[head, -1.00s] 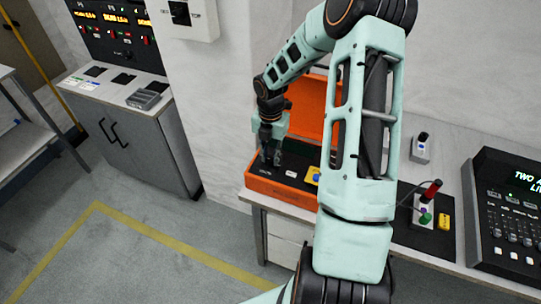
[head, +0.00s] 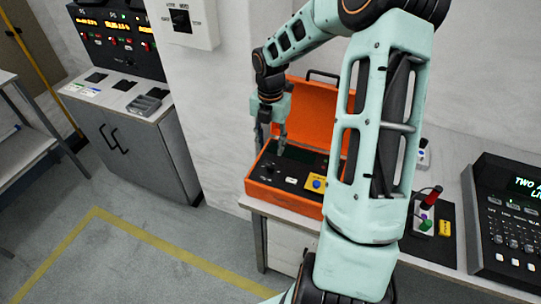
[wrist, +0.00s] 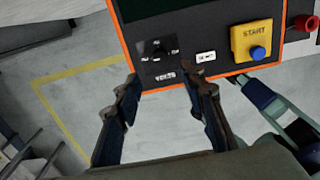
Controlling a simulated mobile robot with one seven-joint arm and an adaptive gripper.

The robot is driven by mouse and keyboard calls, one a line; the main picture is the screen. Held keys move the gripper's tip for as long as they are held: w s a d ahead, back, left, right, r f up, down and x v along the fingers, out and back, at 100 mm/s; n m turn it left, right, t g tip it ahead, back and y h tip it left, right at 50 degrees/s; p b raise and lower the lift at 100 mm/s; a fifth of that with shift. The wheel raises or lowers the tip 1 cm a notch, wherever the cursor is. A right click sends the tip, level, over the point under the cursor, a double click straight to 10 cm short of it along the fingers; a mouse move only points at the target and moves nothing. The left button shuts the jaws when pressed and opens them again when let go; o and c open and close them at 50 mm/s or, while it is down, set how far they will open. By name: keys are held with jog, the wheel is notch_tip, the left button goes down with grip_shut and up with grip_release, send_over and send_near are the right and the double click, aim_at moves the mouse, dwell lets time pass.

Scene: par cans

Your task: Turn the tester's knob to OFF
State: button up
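The tester is an open orange case (head: 300,205) with a black panel, on the bench in the head view; the case rim and panel also show in the wrist view (wrist: 190,35). Its small black knob (wrist: 157,47) sits at the panel's left, ringed by tiny white labels. I cannot read clearly which label the knob points to. My gripper (head: 271,143) is above the left part of the panel, apart from it. In the wrist view my gripper (wrist: 163,82) is open and empty, with its two fingers spread below the knob.
A yellow START box with a blue button (wrist: 256,50) sits right of the knob, beside a white label (wrist: 206,57). A joystick box with a red top (head: 427,205) and a dark console (head: 510,215) stand farther right.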

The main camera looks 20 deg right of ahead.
jog(key=shift+r, duration=1.75)
